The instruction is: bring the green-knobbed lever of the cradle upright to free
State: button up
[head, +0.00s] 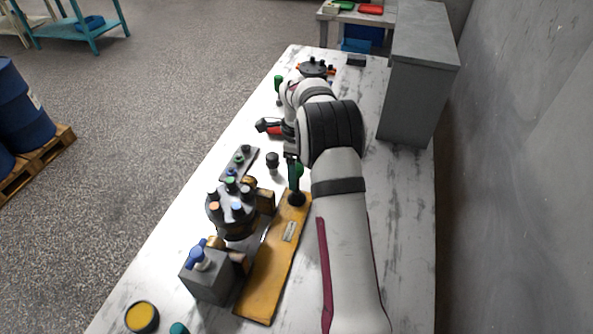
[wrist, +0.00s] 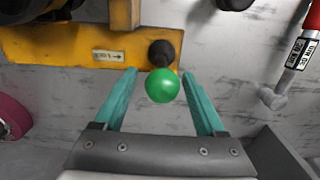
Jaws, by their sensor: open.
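The yellow cradle (head: 262,280) lies along the bench, and its plate also shows in the wrist view (wrist: 60,48). Its lever rises from a black boot (head: 297,199) at the far end of the plate. The green knob (wrist: 163,85) shows in the wrist view between my teal fingers, with the black boot (wrist: 162,52) just above it in the picture. My gripper (wrist: 158,76) is open, one finger on each side of the knob, with gaps visible. In the head view the green lever (head: 298,172) is partly hidden by my arm; its exact tilt is hard to tell.
A dark motor (head: 232,215) with coloured caps stands beside the cradle plate. A grey block (head: 207,278) with a blue handle is nearer. A red-handled tool (head: 272,128) and another green knob (head: 278,79) are farther back. A grey cabinet (head: 410,95) borders the right.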

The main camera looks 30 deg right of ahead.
jog(key=shift+r, duration=3)
jog(key=shift+s+a+r, duration=0.1)
jog(key=shift+a+r, duration=0.1)
jog(key=shift+r, duration=0.1)
jog(key=s+a+r+n, duration=0.8)
jog(key=s+a+n, duration=0.1)
jog(key=s+a, duration=0.35)
jog(key=s+a+f+n, duration=0.1)
jog(key=s+a+n, duration=0.1)
jog(key=s+n, duration=0.2)
jog(key=s+a+f+n+y, duration=0.1)
jog(key=s+a+n, duration=0.2)
jog(key=s, duration=0.7)
jog(key=s+a+f+n, duration=0.1)
jog(key=s+a+n, duration=0.1)
jog(key=s+n, duration=0.3)
jog(key=s, duration=0.2)
jog(key=shift+s+a+n+y, duration=0.3)
jog(key=shift+s+a+y, duration=0.05)
jog(key=shift+y, duration=0.05)
